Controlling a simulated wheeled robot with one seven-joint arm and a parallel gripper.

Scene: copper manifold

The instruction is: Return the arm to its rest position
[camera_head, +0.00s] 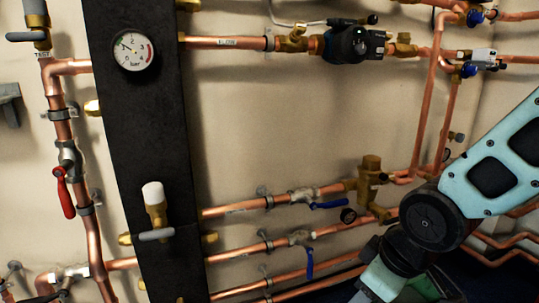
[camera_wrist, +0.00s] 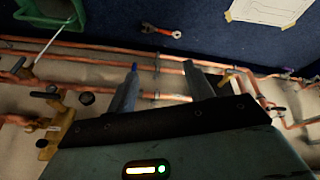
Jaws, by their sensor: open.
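My gripper (camera_wrist: 160,67) shows in the wrist view with its two grey fingers spread apart and nothing visible between them. Copper pipes (camera_wrist: 110,86) run behind and around the fingers in that view; I cannot tell how far they are from the fingertips. In the head view my arm (camera_head: 490,178) comes in from the right edge and bends down to the bottom right, in front of the lower pipes. The fingertips cannot be made out there.
A black panel (camera_head: 140,120) carries a pressure gauge (camera_head: 134,51). A red-lever valve (camera_head: 64,192) is at left, blue-lever valves (camera_head: 328,205) near my arm, a pump (camera_head: 352,44) above. In the wrist view, a green crate (camera_wrist: 80,18), a wrench (camera_wrist: 160,30) and paper (camera_wrist: 262,10) lie on dark blue floor.

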